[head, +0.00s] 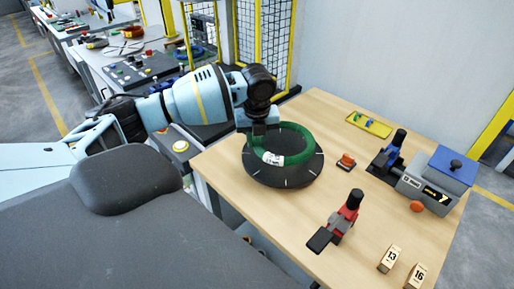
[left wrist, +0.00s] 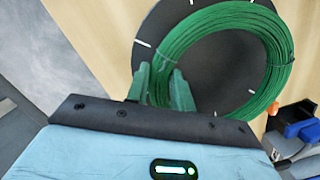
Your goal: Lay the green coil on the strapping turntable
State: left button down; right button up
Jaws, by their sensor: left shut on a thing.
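The green coil (head: 304,146) is over the dark round strapping turntable (head: 283,180) on the wooden table. It has a white label and looks slightly off-centre on the disc. In the left wrist view the coil (left wrist: 277,50) overlaps one side of the turntable (left wrist: 160,25) and reaches past its edge. My left gripper (head: 258,130) is above the coil's rear left side. Its fingers (left wrist: 163,88) are shut on the coil's near edge. I cannot tell whether the coil touches the disc. My right gripper is not in view.
On the wooden table (head: 240,215) are a red-and-black hand tool (head: 338,222), an orange-red button (head: 346,161), a blue-and-grey machine (head: 432,180), a yellow tray (head: 368,124) and two numbered blocks (head: 390,259). A mesh guard (head: 265,40) stands behind. The table's front middle is clear.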

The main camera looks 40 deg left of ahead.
pick_arm(q)
jog(key=shift+w+f, duration=0.2)
jog(key=shift+f, duration=1.5)
jog(key=c, duration=1.2)
grip_release()
jog(key=shift+f, duration=0.15)
jog(key=r, duration=0.8)
jog(key=s+d+r, duration=0.1)
jog(key=r, duration=0.3)
jog(key=shift+d+p, duration=0.1)
jog(key=shift+p, duration=0.3)
